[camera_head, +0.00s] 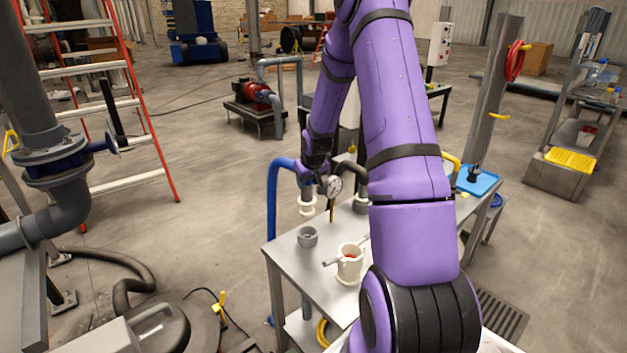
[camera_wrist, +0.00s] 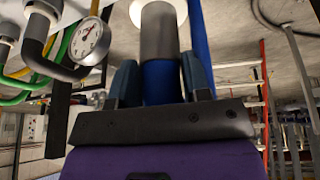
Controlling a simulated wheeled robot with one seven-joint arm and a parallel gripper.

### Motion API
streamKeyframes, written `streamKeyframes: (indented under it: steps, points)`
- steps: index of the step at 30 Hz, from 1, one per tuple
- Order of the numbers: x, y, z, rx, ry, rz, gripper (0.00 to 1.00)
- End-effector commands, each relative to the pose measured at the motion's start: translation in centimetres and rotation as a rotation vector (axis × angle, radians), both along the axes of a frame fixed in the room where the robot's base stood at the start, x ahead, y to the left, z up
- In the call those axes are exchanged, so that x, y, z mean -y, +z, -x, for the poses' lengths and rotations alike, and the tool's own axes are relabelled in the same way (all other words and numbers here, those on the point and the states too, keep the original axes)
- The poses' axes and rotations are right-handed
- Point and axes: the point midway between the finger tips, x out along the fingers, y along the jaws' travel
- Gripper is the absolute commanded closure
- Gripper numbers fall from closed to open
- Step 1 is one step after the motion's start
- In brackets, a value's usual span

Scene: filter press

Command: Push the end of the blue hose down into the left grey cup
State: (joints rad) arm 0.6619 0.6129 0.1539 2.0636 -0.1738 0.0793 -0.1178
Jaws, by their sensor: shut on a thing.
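The blue hose (camera_head: 272,205) rises beside the table and bends over to my gripper (camera_head: 308,172). In the wrist view my gripper (camera_wrist: 162,85) is shut on the blue hose (camera_wrist: 160,82), one finger on each side. Its end has a grey sleeve (camera_wrist: 160,35) and a pale flange, also visible as a pale end (camera_head: 307,205) in the head view. The end points down and appears above the left grey cup (camera_head: 308,238), with a visible gap. The cup stands open on the table. Its inside is mostly hidden, and exact alignment is hard to tell.
A gauge (camera_head: 331,186) and dark pipe stand right of the hose end; the gauge (camera_wrist: 88,40) also shows in the wrist view. A pale pot (camera_head: 349,264) with red contents stands in front on the metal table (camera_head: 285,258). My arm hides much of the table's right side.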

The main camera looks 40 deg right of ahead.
Motion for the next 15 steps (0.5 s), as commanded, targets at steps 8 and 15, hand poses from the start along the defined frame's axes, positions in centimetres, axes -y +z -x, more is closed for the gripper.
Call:
streamKeyframes:
  steps: [8,15]
  points:
    - [0.0,-3.1,0.0,-0.002,0.001,0.0,1.0]
    - [0.0,-5.2,0.0,-0.001,0.0,0.0,1.0]
